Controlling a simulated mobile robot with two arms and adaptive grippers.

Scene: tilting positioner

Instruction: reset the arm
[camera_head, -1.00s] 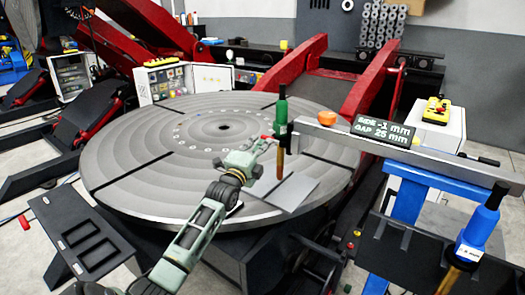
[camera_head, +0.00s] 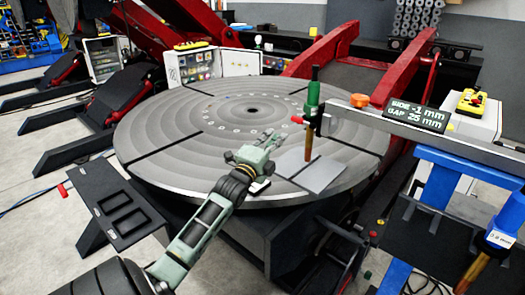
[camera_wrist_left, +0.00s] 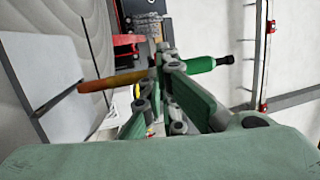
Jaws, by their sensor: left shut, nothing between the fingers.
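My left gripper (camera_head: 272,141) is shut and empty above the round grey turntable (camera_head: 190,155), to the left of the green-handled tool (camera_head: 313,95). In the head view there is a clear gap between them. The tool hangs upright, copper-coloured tip down, at the left end of a grey bar (camera_head: 370,122). In the left wrist view my left gripper's fingers (camera_wrist_left: 160,55) overlap the tool's middle, with its green handle (camera_wrist_left: 205,65) to the right. A flat grey plate (camera_head: 320,172) lies on the turntable below the tip. My right gripper is not in view.
A display (camera_head: 417,117) on the bar reads side -1 mm, gap 25 mm. Red beams (camera_head: 330,50) rise behind the turntable. A black slotted step (camera_head: 118,205) stands at the front left.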

